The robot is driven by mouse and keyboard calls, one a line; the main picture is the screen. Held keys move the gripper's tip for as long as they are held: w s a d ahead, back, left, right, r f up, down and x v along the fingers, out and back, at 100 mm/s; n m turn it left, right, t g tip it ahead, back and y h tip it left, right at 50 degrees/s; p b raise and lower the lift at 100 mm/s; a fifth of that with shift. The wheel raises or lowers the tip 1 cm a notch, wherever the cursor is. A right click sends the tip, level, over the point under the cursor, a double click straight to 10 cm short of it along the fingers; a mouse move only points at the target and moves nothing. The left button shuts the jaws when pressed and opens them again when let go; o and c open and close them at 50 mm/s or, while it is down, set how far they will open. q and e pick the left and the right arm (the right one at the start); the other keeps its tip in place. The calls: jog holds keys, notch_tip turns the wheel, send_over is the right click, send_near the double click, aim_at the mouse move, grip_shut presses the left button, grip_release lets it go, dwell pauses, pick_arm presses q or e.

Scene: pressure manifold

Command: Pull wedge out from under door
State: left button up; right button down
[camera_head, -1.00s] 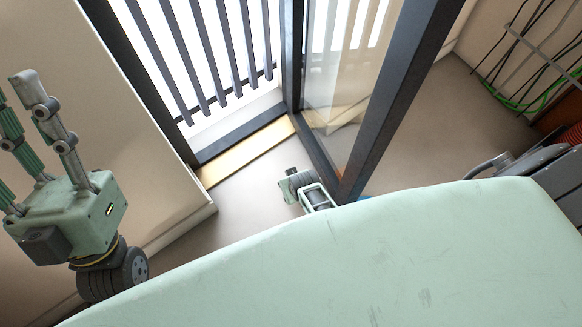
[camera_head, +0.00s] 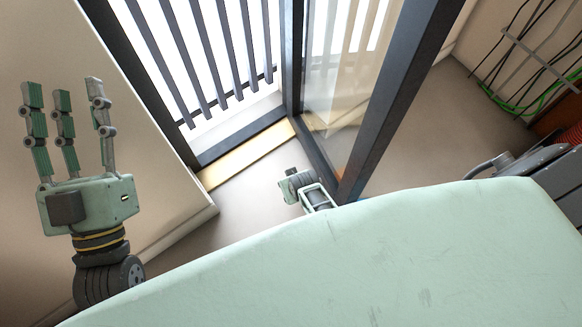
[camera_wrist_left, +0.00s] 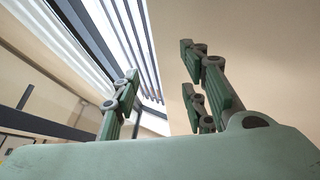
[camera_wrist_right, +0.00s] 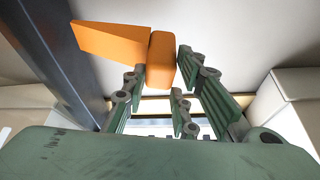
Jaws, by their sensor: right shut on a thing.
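The orange wedge (camera_wrist_right: 110,42) shows in the right wrist view, its thick end (camera_wrist_right: 161,60) between the fingers of my right gripper (camera_wrist_right: 162,74). The gripper is shut on that end. The thin end points left, to the dark edge of the door (camera_wrist_right: 62,50); I cannot tell whether it is still under it.
A doorway with a wooden threshold (camera_head: 247,153) and a barred railing (camera_head: 215,60) lies beyond the door. A pale wall is close to my left gripper. Green and black cables (camera_head: 530,95) hang at the right. The floor by the threshold is clear.

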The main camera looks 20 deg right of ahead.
jog(key=shift+r+p, duration=0.8)
jog(key=shift+r, duration=0.05)
pick_arm(q)
notch_tip(320, 180, down, 15)
jog(key=w+a+g+y+p, duration=0.2)
jog(key=g+y, duration=0.1)
jog(key=g, duration=0.6)
pick_arm(e)
jog(key=shift+r, duration=0.9)
jog(key=shift+r+p, duration=0.45)
pick_arm(q)
jog(key=s+a+f+g+y+p, duration=0.1)
jog(key=s+a+f+g+y, duration=0.1)
jog(key=s+f+g, duration=0.5)
jog(key=shift+s+a+f+n+g+p, duration=0.35)
jog(key=shift+s+a+f, duration=0.5)
jog(key=shift+s+f, duration=1.05)
pick_arm(e)
jog(key=shift+r, duration=0.8)
